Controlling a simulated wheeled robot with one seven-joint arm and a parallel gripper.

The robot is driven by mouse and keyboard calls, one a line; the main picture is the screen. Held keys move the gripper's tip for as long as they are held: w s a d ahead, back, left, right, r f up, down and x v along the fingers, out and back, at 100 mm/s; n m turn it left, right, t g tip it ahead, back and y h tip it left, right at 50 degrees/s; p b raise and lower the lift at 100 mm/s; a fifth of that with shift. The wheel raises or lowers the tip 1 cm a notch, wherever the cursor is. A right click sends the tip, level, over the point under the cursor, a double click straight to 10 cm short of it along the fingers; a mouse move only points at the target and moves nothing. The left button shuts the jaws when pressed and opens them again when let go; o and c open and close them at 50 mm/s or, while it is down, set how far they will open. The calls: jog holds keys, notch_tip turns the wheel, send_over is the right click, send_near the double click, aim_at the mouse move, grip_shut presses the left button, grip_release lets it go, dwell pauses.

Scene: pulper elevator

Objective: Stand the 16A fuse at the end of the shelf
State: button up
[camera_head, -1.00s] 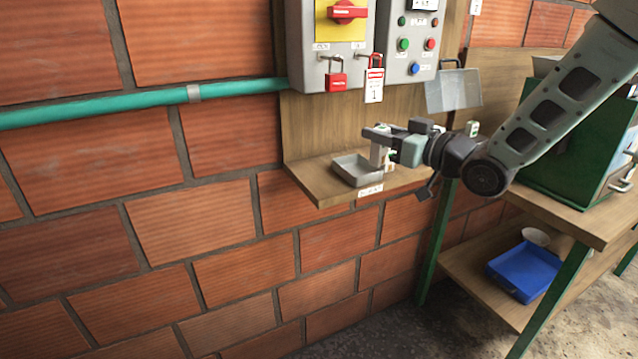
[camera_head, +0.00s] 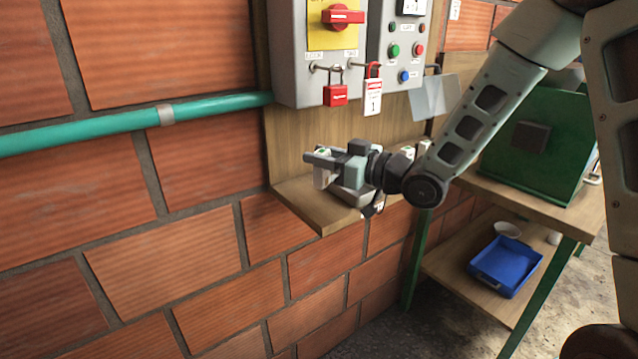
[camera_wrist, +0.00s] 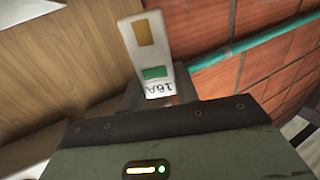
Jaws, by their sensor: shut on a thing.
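My gripper (camera_head: 325,157) is shut on the 16A fuse, a small whitish block. In the wrist view the 16A fuse (camera_wrist: 150,48) shows a tan patch, a green patch and the label "16A", and it sticks out beyond the jaws.
A red padlock (camera_head: 335,95) and a tag (camera_head: 373,97) hang above. A teal pipe (camera_head: 100,131) runs along the brick wall. A green machine (camera_head: 535,145) stands on the bench to the right.

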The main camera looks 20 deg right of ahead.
aim_at(327, 180)
jog(key=shift+f, duration=2.5)
jog(key=shift+f, duration=0.2)
jog(key=o, duration=1)
jog(key=shift+r, duration=0.1)
